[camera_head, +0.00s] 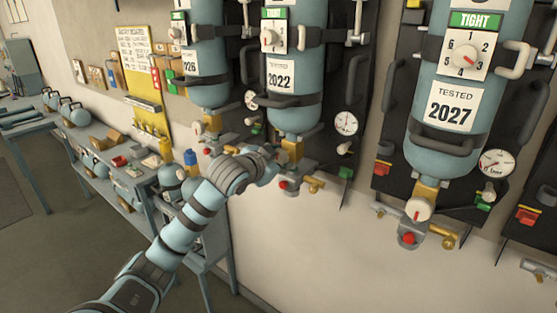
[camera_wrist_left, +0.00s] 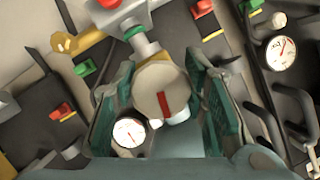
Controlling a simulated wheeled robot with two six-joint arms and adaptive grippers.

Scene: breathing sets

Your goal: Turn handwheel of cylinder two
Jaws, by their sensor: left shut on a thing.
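A light blue cylinder tagged 2022 (camera_head: 294,60) hangs upright on the wall in the head view, with a brass valve (camera_head: 292,148) at its bottom. My left gripper (camera_head: 270,166) is at this valve, and the handwheel is hidden behind it there. In the left wrist view the round pale handwheel (camera_wrist_left: 150,88) with a red bar shows between the two green-padded fingers of my left gripper (camera_wrist_left: 163,97), which is shut on it. The red bar runs roughly up and down in that view. My right gripper is not in view.
A cylinder tagged 2027 (camera_head: 455,90) hangs to the right, its handwheel (camera_head: 418,209) clear. Another cylinder (camera_head: 205,70) hangs to the left. A gauge (camera_head: 345,123) and brass fittings surround the valve. A cluttered bench (camera_head: 130,185) stands at left. The lower wall is bare.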

